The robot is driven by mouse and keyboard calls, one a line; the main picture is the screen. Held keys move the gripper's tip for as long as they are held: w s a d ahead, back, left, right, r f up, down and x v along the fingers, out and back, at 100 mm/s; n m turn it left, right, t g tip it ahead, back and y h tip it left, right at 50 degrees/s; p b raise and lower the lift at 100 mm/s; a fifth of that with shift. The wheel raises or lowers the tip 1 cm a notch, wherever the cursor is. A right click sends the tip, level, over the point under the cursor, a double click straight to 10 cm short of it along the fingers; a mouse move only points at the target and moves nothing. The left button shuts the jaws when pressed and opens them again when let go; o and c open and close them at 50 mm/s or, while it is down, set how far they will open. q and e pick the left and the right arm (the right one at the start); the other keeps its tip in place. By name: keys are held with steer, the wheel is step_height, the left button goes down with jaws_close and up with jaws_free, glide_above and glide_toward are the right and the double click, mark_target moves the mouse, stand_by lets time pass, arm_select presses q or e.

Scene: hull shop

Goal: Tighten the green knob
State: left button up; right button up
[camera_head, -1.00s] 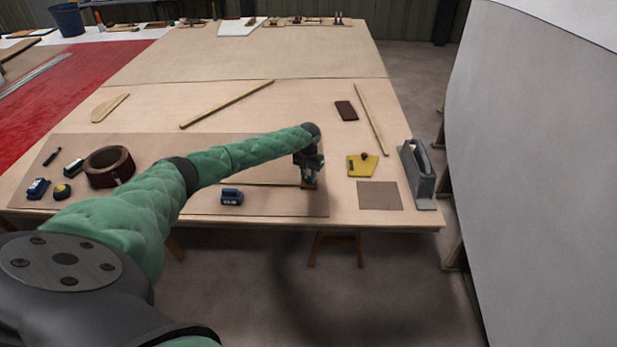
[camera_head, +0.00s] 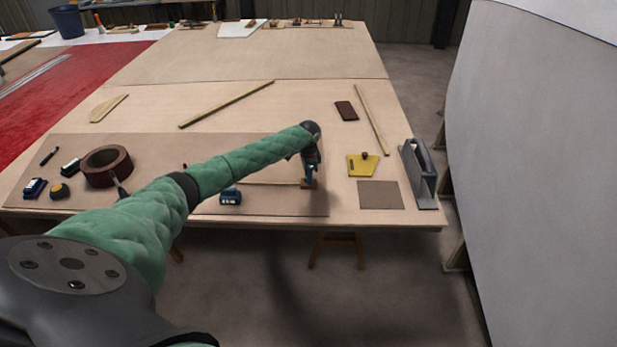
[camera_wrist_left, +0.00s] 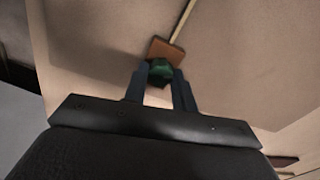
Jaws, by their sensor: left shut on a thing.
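The green knob (camera_wrist_left: 160,72) shows in the left wrist view between the two fingers of my left gripper (camera_wrist_left: 160,80), which is shut on it. The knob sits at a small brown block (camera_wrist_left: 166,50) with a thin wooden strip (camera_wrist_left: 183,18) running away from it. In the head view my left gripper (camera_head: 309,180) is at the block (camera_head: 310,185), near the right end of the brown mat (camera_head: 270,205); the knob is hidden there. My right gripper is not in view.
A blue block (camera_head: 231,197) lies left of my gripper. To the right are a yellow plate (camera_head: 357,169), a grey-brown square (camera_head: 380,196) and a grey tool with a handle (camera_head: 420,172). A brown tape roll (camera_head: 107,166) stands at left. A large pale panel (camera_head: 540,170) borders the right side.

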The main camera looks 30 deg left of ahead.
arm_select(q)
steer(key=shift+m, duration=1)
steer(key=m+b, duration=0.1)
steer(key=m, duration=0.1)
steer(key=shift+m, duration=0.3)
steer(key=shift+m+b, duration=0.3)
steer(key=shift+m, duration=0.6)
steer(key=m, duration=0.2)
steer(key=shift+m+b, duration=0.3)
steer(key=shift+m, duration=0.6)
steer(key=shift+r, duration=0.1)
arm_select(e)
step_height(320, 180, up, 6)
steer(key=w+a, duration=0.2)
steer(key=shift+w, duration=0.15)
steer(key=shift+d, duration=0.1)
